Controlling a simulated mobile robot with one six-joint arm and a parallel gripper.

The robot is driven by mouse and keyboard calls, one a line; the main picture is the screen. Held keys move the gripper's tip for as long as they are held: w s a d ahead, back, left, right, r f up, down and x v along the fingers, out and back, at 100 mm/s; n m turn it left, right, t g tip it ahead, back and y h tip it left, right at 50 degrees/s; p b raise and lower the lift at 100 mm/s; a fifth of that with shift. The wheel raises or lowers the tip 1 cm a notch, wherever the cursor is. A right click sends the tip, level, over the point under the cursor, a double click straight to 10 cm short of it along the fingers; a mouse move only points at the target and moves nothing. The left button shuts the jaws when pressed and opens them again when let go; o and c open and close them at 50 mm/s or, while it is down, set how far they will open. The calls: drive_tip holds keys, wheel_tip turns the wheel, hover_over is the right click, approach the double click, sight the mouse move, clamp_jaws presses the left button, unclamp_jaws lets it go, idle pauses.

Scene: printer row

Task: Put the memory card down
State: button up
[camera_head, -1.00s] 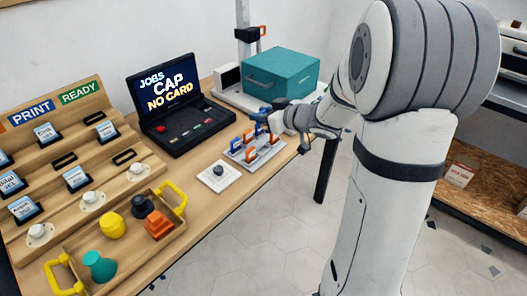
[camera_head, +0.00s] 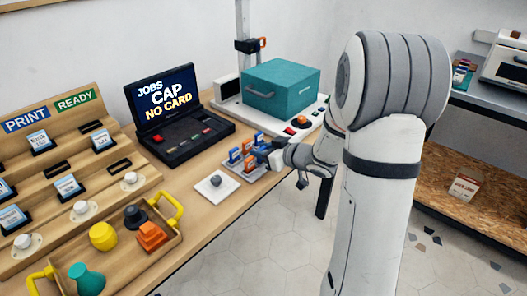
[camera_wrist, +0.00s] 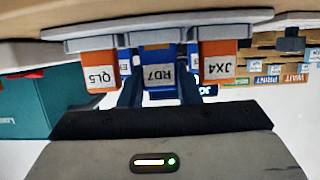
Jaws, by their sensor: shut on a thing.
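My gripper (camera_wrist: 160,88) is shut on a blue memory card labelled RD7 (camera_wrist: 158,72), which appears upside down in the wrist view. The card stands in line between orange cards QL5 (camera_wrist: 101,72) and JX4 (camera_wrist: 218,65), and its far end meets the pale card rack (camera_wrist: 85,45). I cannot tell whether it is fully seated. In the head view my gripper (camera_head: 272,155) is at the right side of the rack (camera_head: 232,171), among several blue and orange cards. It partly hides the held card there.
The console (camera_head: 180,130) reads "JOBS CAP NO CARD". A teal printer (camera_head: 282,85) stands behind the rack. A white pad with a grey knob (camera_head: 215,182) is in front. A wooden tray (camera_head: 165,262) holds coloured pieces, beside a stepped card stand (camera_head: 95,180).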

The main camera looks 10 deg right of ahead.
drive_tip(key=shift+f, duration=0.15)
drive_tip(key=o, duration=0.7)
drive_tip(key=shift+o, duration=0.2)
